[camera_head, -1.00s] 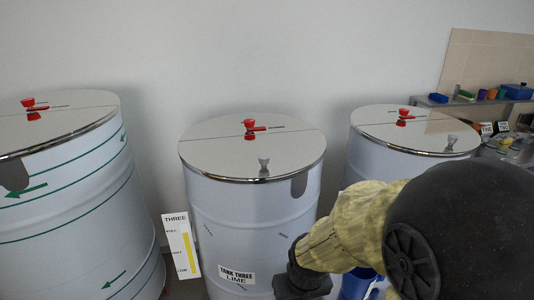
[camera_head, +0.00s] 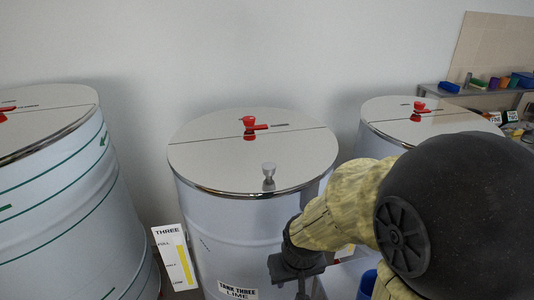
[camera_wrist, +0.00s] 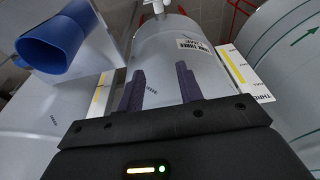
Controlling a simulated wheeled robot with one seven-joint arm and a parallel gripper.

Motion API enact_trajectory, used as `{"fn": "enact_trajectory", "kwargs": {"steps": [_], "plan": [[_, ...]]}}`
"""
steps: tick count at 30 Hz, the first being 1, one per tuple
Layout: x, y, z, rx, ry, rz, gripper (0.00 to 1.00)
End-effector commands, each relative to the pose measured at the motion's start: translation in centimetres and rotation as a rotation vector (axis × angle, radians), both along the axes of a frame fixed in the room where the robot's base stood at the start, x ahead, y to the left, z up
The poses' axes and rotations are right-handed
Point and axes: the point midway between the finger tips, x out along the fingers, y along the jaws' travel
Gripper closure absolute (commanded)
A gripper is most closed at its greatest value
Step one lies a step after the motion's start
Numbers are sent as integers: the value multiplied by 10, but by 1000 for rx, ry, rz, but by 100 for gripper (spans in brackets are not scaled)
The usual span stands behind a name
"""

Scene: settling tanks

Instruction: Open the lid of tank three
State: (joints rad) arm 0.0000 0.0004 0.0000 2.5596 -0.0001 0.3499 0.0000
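Tank three (camera_head: 255,235) is a white drum with a "TANK THREE LIME" label (camera_head: 238,290). It stands in the middle of the head view. Its shiny flat lid (camera_head: 215,160) lies shut, with a seam across it, a red valve handle (camera_head: 249,126) near the seam and a small grey knob (camera_head: 268,172) by the front edge. My gripper (camera_head: 303,288) is low in front of the tank's right side, below the lid. In the wrist view my gripper (camera_wrist: 162,85) has its two dark fingers apart with nothing between them, and the labelled tank wall (camera_wrist: 165,55) beyond.
A level gauge marked THREE (camera_head: 174,258) stands at the tank's left. Similar lidded tanks stand left (camera_head: 50,190) and right (camera_head: 375,135), the right one partly hidden by my arm. A blue container (camera_wrist: 65,40) shows in the wrist view. A shelf with small items is far right.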

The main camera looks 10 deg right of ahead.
Motion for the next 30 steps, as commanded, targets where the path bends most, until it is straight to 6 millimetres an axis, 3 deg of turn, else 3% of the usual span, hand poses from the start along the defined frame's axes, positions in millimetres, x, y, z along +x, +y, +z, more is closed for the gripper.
{"fn": "enact_trajectory", "kwargs": {"steps": [11,14,17,23,30], "plan": [[0,0,0,0,0,0,64],[1,0,1,0,-1,1,46],[10,-1,9,0,-7,6,45],[55,-7,56,2,-29,40,45],[113,-17,152,16,-68,135,45]]}}
